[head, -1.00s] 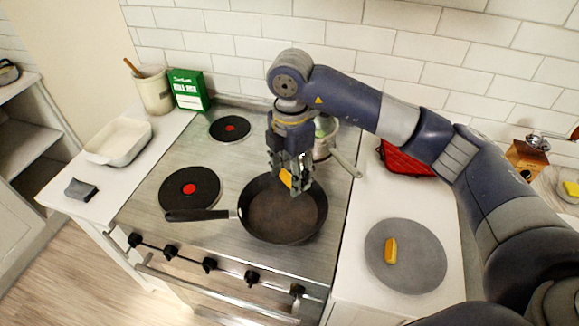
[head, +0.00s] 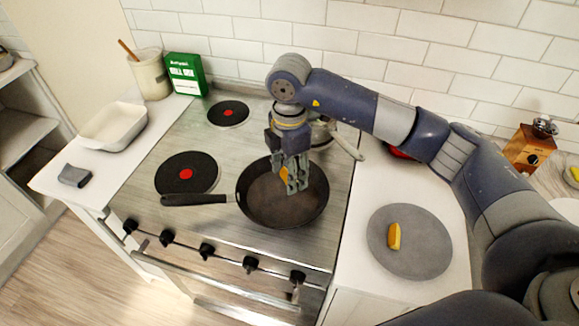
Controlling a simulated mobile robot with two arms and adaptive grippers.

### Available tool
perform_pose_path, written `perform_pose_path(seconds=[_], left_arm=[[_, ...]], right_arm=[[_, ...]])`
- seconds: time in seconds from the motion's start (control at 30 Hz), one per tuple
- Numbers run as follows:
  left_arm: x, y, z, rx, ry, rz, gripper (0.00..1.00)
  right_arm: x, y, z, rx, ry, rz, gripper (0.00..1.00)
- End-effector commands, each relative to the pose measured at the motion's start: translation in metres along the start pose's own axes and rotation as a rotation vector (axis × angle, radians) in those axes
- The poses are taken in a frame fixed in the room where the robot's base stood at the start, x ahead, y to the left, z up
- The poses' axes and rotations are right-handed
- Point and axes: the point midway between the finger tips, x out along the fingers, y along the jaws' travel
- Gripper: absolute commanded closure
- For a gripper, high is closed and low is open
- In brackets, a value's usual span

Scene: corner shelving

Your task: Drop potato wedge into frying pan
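The frying pan (head: 262,213) is dark, with its handle pointing left, and sits on the front right part of the stove top. My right gripper (head: 292,188) points down over the pan, its fingertips at or just above the pan's interior. A yellow potato wedge (head: 284,178) shows between its fingers, partly hidden by them; it appears held. A second potato wedge (head: 394,237) lies on a round grey plate (head: 425,255) on the counter to the right. My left gripper is not in view.
A pot (head: 322,138) stands behind the pan, partly hidden by my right arm. Two black burners (head: 187,173) are bare on the left. A white baking dish (head: 112,128), a crock (head: 152,78), a green box (head: 186,74) and a grey sponge (head: 74,176) sit on the left counter.

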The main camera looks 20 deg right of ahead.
Motion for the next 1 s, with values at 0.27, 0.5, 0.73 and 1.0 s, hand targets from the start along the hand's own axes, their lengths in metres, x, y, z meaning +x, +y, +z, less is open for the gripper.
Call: perform_pose_path(seconds=[0.27,0.5,0.73,1.0], left_arm=[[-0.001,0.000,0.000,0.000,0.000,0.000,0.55],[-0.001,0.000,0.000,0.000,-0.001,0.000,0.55],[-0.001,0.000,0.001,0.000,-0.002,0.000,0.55],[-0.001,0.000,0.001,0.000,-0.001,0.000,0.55]], right_arm=[[-0.001,0.000,0.000,0.000,0.000,0.001,0.28],[-0.001,0.000,0.000,0.000,0.000,0.001,0.27],[-0.009,0.001,0.000,0.001,0.000,0.004,0.27],[-0.062,0.001,0.000,-0.001,0.000,0.006,0.27]])
